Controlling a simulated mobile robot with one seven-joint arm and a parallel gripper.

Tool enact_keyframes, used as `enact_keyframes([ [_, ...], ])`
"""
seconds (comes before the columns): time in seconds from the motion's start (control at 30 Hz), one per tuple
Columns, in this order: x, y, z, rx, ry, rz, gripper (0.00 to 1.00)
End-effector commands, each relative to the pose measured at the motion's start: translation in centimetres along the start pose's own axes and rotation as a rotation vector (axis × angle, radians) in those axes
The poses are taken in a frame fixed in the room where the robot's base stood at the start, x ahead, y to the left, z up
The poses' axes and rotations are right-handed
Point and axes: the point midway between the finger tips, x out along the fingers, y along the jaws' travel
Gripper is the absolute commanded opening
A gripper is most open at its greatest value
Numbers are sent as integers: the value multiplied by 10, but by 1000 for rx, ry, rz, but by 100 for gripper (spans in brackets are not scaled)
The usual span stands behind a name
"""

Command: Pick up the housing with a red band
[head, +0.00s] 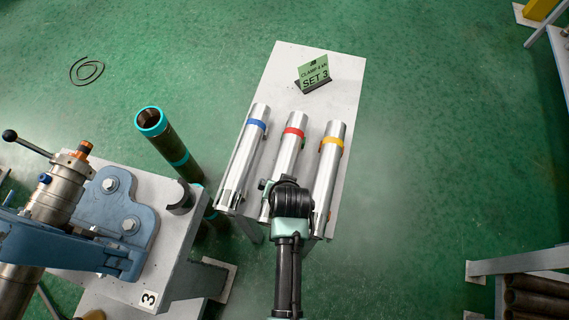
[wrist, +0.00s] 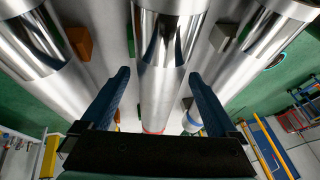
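Three silver cylindrical housings lie side by side on a narrow white table (head: 343,100). The housing with a red band (head: 290,148) is in the middle, between the blue-banded housing (head: 249,150) and the yellow-banded housing (head: 328,172). In the head view my gripper (head: 290,198) is over its near end and hides part of it; the fingers are not clear there. In the wrist view my gripper (wrist: 158,76) is open, one finger on each side of the red-banded housing (wrist: 160,95), with narrow gaps visible. Its red band shows low in that view, partly behind the gripper body.
A green sign reading "SET 3" (head: 315,76) stands at the table's far end. A blue pipe vise (head: 115,205) on a grey bench is at left, beside a dark pipe with teal bands (head: 170,140). Small blocks lie between the housings.

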Motion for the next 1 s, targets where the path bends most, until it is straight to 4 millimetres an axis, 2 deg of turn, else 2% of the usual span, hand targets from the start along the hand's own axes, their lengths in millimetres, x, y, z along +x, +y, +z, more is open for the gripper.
enact_keyframes([
  [0.03,0,0,0,0,0,0,84],
  [0.07,0,0,0,0,0,0,78],
  [0.5,0,0,0,0,0,0,0],
  [1.0,-7,-2,-6,-1,9,-3,0],
])
